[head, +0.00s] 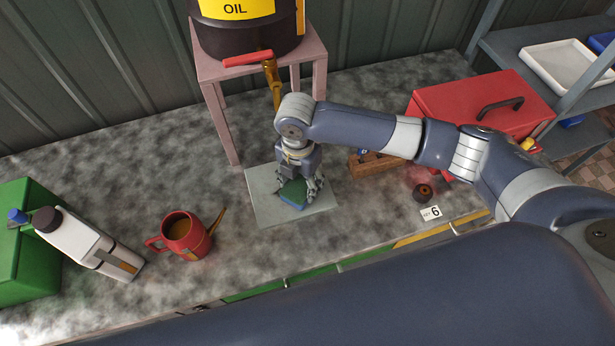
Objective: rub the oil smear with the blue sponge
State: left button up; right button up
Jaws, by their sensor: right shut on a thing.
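The blue sponge (293,204) has a green top and a blue lower part. It is between the fingers of my right gripper (296,188), which is shut on it and points down. Sponge and gripper are over a pale grey plate (262,206) on the worktop, under the tap of the oil drum. I cannot tell whether the sponge touches the plate. No oil smear shows; the sponge and gripper hide part of the plate. My left gripper is not in view.
The oil drum (250,35) stands on a pink stand (216,112) with its tap (272,80) overhanging. A red oil can (186,236), a white bottle (85,243) and a green box (22,262) are left. A wooden block (372,164) and a red toolbox (470,105) are right.

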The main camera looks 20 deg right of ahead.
jog(key=shift+a, duration=0.25)
